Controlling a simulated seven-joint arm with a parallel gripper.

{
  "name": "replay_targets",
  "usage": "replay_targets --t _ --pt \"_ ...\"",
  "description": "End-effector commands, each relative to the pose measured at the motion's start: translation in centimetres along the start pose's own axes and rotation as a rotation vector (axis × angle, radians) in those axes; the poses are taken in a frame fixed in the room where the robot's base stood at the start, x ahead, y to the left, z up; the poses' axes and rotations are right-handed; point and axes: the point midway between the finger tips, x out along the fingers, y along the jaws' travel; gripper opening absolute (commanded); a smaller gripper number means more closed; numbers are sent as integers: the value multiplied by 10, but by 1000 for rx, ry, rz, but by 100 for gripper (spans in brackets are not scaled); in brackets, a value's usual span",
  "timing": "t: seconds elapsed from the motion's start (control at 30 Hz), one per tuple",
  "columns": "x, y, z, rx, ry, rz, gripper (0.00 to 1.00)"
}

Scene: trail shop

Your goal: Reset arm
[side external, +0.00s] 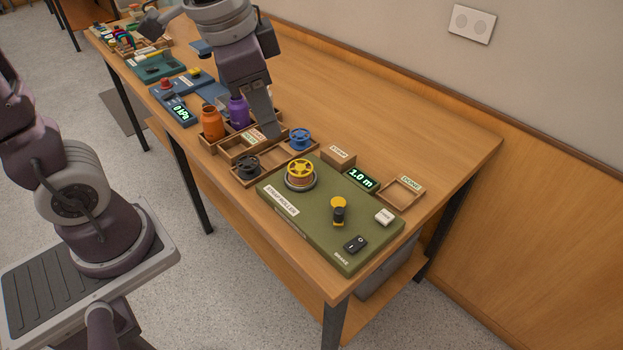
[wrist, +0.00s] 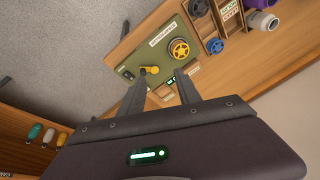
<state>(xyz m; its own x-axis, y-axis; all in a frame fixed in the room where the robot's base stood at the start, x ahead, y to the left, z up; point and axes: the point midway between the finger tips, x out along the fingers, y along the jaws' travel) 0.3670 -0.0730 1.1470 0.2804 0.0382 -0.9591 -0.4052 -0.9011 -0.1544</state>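My gripper (side external: 270,130) hangs above the workbench (side external: 425,125), over or near the wooden trays behind the strap roller board; its exact height is hard to judge. In the wrist view my gripper (wrist: 161,88) shows two dark fingers spread apart with nothing between them. Past the fingers lies the green strap roller board (wrist: 143,52), with a yellow spool (wrist: 179,49) and a yellow-topped crank handle (wrist: 151,70). In the side view the board (side external: 302,222) carries the yellow spool (side external: 299,171), the handle (side external: 338,209) and a black switch (side external: 355,244).
A black spool (side external: 247,166) and a blue spool (side external: 300,138) sit in wooden trays beside an orange bottle (side external: 212,123) and a purple bottle (side external: 238,111). A display (side external: 361,178) reads 1.0 m. The DONE tray (side external: 402,193) looks empty. The bench's back right is clear.

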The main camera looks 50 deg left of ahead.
Motion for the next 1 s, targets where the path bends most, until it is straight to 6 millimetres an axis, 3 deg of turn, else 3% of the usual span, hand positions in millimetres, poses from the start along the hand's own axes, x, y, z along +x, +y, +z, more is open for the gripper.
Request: replay_targets --t 0.03,0.1,0.2,0.3,1.0 --pt "-18 0 24 -97 50 -19 40" --pt "-32 4 55 -225 105 -26 40" --pt "-40 12 86 -360 167 -20 40" --pt "-41 17 101 -432 203 -11 40" --pt "-41 19 105 -450 212 -9 40"
